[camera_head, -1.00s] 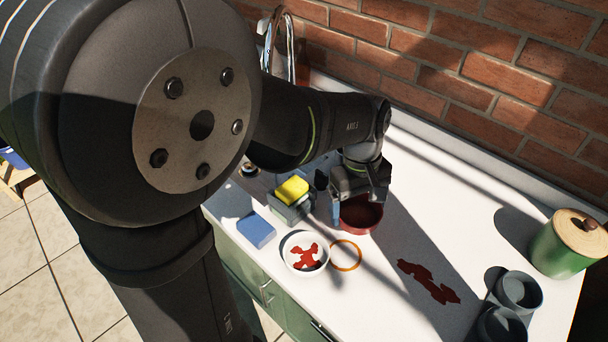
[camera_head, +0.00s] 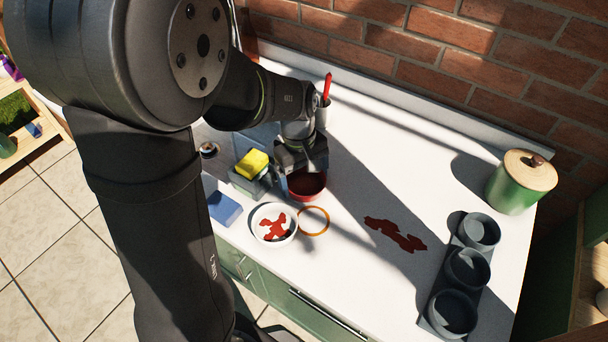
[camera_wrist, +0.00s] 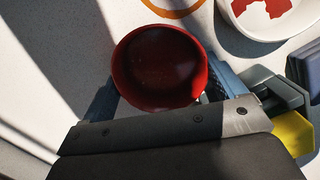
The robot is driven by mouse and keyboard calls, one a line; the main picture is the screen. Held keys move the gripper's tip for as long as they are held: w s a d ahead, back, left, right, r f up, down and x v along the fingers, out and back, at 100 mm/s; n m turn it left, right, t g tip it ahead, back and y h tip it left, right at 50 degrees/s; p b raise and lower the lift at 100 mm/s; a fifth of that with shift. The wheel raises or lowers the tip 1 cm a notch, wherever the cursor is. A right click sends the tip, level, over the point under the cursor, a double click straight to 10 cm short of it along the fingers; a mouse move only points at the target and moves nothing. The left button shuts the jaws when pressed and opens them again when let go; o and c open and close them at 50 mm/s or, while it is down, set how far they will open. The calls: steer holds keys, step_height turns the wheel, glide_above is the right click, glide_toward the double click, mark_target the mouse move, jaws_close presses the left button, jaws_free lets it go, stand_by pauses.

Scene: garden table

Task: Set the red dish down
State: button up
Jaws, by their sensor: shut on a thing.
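The red dish (camera_head: 307,186) is a small round bowl, empty inside, on or just above the white counter; I cannot tell whether its base touches. My gripper (camera_head: 302,170) is shut on the dish. In the wrist view, the dish (camera_wrist: 160,68) sits between the two blue-grey fingers of my gripper (camera_wrist: 160,95), its opening facing the camera. Its far rim is clear and the near side is partly hidden by the gripper body.
An orange ring (camera_head: 314,220) and a white bowl with red patches (camera_head: 259,229) lie close in front. A yellow sponge in a holder (camera_head: 252,163) and a blue block (camera_head: 224,208) are left. A red stain (camera_head: 394,234), dark cup tray (camera_head: 466,268) and green canister (camera_head: 519,184) are right.

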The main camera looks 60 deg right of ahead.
mark_target(304, 184)
steer(key=o, duration=0.8)
steer(key=r, duration=0.4)
steer(key=w+r, duration=0.1)
steer(key=r, duration=0.7)
steer(key=shift+w+d, duration=0.35)
steer(key=f, duration=0.4)
steer(key=s+f, duration=0.1)
steer(key=f, duration=0.7)
steer(key=shift+s+a+f, duration=0.1)
steer(key=shift+s+a, duration=0.3)
step_height(304, 184, up, 3)
steer(key=shift+d+r, duration=0.1)
steer(key=shift+r, duration=0.45)
